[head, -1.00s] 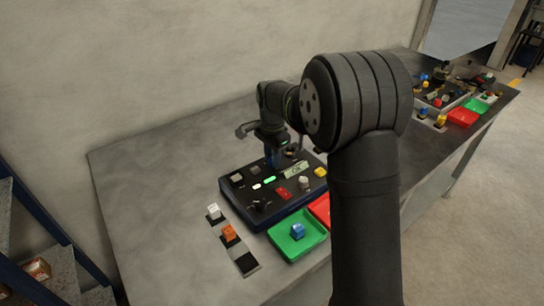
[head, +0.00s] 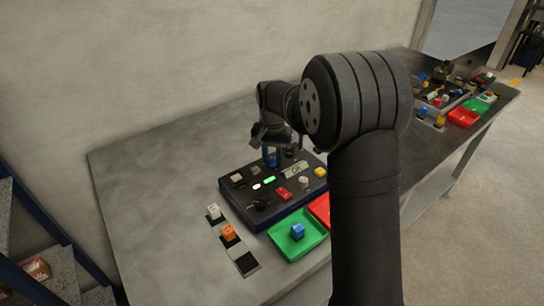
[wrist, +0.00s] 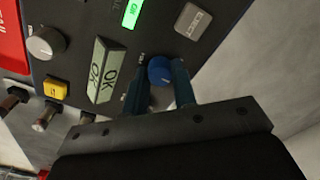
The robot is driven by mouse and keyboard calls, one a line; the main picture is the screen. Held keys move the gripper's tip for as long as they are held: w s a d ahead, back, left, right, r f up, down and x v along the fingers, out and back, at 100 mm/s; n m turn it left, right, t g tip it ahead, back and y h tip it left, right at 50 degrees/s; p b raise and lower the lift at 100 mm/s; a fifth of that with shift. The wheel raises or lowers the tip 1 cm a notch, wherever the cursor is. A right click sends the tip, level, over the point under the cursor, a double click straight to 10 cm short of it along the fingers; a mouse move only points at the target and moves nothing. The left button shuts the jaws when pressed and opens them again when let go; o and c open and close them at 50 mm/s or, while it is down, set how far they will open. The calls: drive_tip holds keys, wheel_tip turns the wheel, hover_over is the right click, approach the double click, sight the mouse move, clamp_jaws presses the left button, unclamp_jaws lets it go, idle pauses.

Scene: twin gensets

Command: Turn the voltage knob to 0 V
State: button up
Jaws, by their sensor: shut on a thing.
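A round blue knob (wrist: 159,70) sits on the dark control panel in the wrist view. My gripper (wrist: 162,82) has its two teal fingers on either side of the knob and is shut on it. In the head view my gripper (head: 272,157) points down at the back of the dark panel (head: 234,194), beside the lit display. The display (wrist: 103,70) appears to read "OK" in the wrist view. The small labels around the knob are too blurred to read, so its exact setting cannot be told.
The panel also carries a grey knob (wrist: 46,43), a yellow button (wrist: 55,88), a lit green indicator (wrist: 132,13) and a grey button (wrist: 193,20). A green tray (head: 312,240) with a blue cube (head: 297,230) stands in front.

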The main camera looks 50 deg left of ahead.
sight(272, 159)
drive_tip(key=shift+n, duration=0.4)
drive_tip(key=o, duration=1)
drive_tip(key=shift+r, duration=0.1)
wheel_tip(272, 159, up, 17)
drive_tip(key=shift+r, duration=0.15)
idle(0.4)
wheel_tip(272, 159, down, 18)
drive_tip(key=shift+r, duration=0.25)
idle(0.5)
